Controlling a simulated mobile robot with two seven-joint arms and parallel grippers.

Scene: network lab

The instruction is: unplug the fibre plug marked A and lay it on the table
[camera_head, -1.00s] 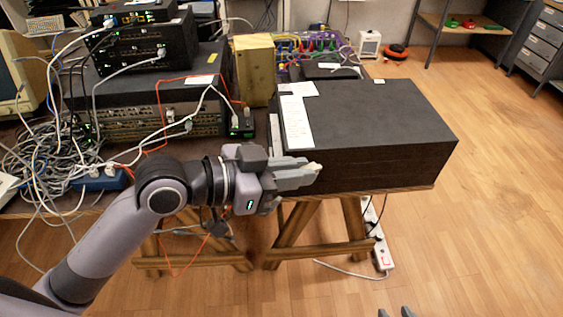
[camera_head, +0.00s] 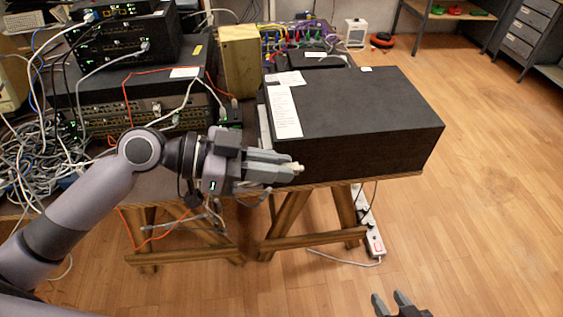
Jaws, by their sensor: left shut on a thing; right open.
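My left gripper (camera_head: 293,170) is in front of the near left part of the large black box, around the table's front edge. It is shut on a small pale thing (camera_head: 298,167) that shows at its fingertips and looks like a plug. No letter A can be read on it, and most of it is hidden by the fingers. The table (camera_head: 335,181) shows as a thin front edge under the box. My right gripper (camera_head: 390,301) is open and empty at the bottom edge, over the floor.
The black box (camera_head: 365,105) fills the table's right part, with white paper sheets on top. Stacked network gear (camera_head: 125,55) and tangled white cables (camera_head: 40,150) crowd the left. An orange cable (camera_head: 135,235) hangs below the table. A power strip (camera_head: 372,235) lies on the floor.

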